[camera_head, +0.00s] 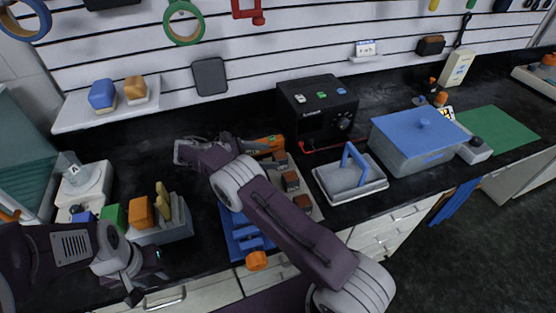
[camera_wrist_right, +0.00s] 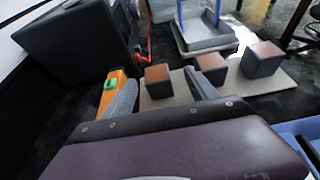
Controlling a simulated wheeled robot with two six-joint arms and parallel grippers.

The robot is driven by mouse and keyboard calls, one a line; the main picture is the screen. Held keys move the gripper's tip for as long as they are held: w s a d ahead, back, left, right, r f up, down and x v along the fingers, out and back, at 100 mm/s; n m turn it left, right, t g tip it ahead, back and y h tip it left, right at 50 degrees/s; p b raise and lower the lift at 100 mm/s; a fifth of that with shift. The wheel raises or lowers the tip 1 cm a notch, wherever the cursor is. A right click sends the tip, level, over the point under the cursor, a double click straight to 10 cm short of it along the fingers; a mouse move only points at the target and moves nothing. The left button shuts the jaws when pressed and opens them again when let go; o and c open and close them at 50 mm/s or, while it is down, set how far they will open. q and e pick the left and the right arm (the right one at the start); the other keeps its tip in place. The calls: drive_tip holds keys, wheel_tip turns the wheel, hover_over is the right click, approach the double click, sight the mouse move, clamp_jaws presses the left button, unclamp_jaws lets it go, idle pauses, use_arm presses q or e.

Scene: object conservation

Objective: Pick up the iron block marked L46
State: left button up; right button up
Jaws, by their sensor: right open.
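Several dark blocks with brownish tops stand on a pale board (camera_head: 313,213): a near one (camera_wrist_right: 158,81), a middle one (camera_wrist_right: 212,67) and a far one (camera_wrist_right: 263,59) in the right wrist view. In the head view my right arm hides part of the board. My left gripper (camera_head: 146,279) is open and empty at the lower left.
An orange tool (camera_head: 262,146) lies beside the blocks, close to my right gripper. A black box (camera_head: 317,108) stands behind. A grey tray with blue handle (camera_head: 349,180) and a blue-lidded box (camera_head: 420,138) stand right. A blue item (camera_head: 243,238) lies in front.

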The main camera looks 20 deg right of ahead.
sight(286, 156)
drive_tip(key=shift+w+d+f, duration=0.25)
drive_tip(key=shift+d+f, duration=0.2)
drive_tip(key=shift+d, duration=0.15)
drive_tip(key=shift+w+d+f, duration=0.2)
drive_tip(key=shift+d+f, duration=0.2)
drive_tip(key=shift+d, duration=0.2)
drive_tip(key=shift+s+d, duration=0.1)
drive_tip(key=shift+d, duration=0.1)
drive_tip(key=x, duration=0.5)
drive_tip(key=shift+d, duration=0.1)
drive_tip(key=shift+s, duration=0.1)
drive_tip(key=shift+c, duration=0.6)
drive_tip(key=shift+r, duration=0.1)
clamp_jaws()
